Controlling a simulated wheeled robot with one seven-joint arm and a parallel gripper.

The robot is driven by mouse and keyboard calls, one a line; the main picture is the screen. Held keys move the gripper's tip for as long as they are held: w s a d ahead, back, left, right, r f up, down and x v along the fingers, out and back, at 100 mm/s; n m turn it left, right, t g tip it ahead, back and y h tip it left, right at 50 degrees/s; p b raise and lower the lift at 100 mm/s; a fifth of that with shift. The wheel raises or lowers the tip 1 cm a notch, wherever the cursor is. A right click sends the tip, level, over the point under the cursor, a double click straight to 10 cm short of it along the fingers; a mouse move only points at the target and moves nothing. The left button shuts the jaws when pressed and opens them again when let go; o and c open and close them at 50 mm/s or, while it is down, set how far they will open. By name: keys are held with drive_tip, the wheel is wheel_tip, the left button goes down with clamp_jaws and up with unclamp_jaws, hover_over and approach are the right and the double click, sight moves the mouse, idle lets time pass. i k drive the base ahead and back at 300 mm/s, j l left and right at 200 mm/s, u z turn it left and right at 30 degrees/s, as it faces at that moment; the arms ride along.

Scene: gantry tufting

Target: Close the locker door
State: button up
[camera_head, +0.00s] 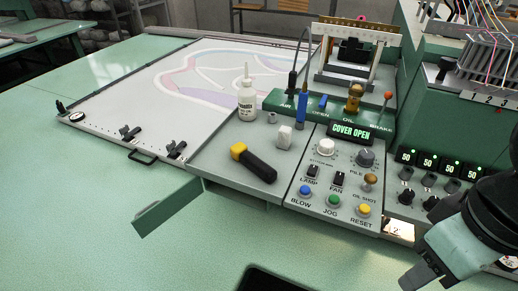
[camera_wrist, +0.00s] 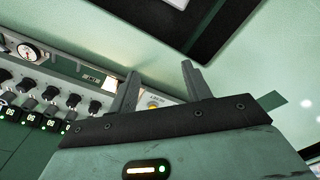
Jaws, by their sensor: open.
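A flat green panel, which looks like the locker door (camera_head: 165,206), stands swung out below the front left of the grey tray. It is open and angled away from the console. Its far end meets the shadow under the tray, so the hinge is hidden. A green flap, perhaps the same door (camera_wrist: 272,100), shows in the wrist view beyond the gripper's right side. My gripper (camera_wrist: 160,70) is open, with its two grey fingers spread and nothing held between them. It is apart from the door. In the head view my arm is at the lower right; its fingertips do not show clearly.
The grey tray (camera_head: 212,158) holds a black-and-yellow tool (camera_head: 252,162) and a white bottle (camera_head: 246,98). The button console (camera_head: 335,190) reads "COVER OPEN". A lit opening (camera_head: 399,230) is at its lower right.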

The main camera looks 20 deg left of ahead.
sight(147, 221)
drive_tip(key=k+j+u, duration=0.1)
drive_tip(key=u, duration=1.65)
